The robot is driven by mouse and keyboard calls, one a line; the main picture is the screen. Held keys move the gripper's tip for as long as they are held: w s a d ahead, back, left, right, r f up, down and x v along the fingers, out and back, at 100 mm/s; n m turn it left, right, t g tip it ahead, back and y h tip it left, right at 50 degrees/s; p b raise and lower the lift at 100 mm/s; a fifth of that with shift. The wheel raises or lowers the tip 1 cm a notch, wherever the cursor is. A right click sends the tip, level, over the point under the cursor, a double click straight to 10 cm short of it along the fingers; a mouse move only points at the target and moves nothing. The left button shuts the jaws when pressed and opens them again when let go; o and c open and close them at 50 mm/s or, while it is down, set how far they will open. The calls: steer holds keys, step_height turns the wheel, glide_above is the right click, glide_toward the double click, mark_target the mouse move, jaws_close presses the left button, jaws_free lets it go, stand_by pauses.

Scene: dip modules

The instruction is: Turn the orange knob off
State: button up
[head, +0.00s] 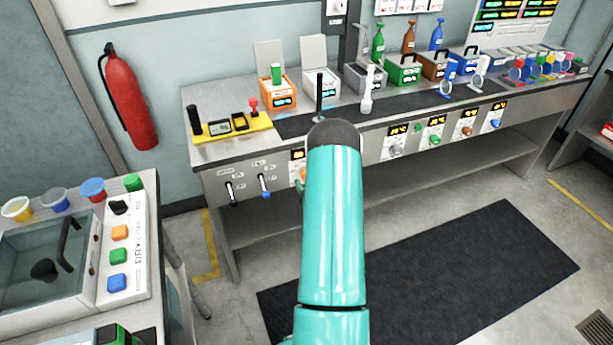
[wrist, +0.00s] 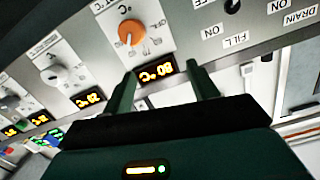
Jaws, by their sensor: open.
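The orange knob (wrist: 131,32) is on a white panel of the bench front in the wrist view, just beyond my left fingertip. A lit display (wrist: 155,71) beside it reads about 80 °C, upside down in this view. In the head view only a sliver of the knob (head: 302,174) shows at the left edge of my teal arm. My gripper (wrist: 163,76) is open and empty. Its two dark green fingers point toward the panel, with the knob ahead and left of the gap between them. No contact with the knob is visible. My gripper is hidden behind my arm in the head view.
A white knob (wrist: 52,75) with its own display sits left of the orange one in the wrist view. FILL and DRAIN switches lie to its right. In the head view, two levers (head: 265,186) are left of my arm, and a dark mat (head: 440,270) covers clear floor.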

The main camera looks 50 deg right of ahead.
steer(key=s+f+m, duration=0.1)
steer(key=s+f, duration=0.4)
steer(key=shift+t+h, duration=0.4)
steer(key=x, duration=1.4)
steer(key=shift+s+d+f, duration=0.1)
steer(key=shift+d, duration=0.1)
steer(key=shift+c, duration=0.2)
steer(key=c, duration=1)
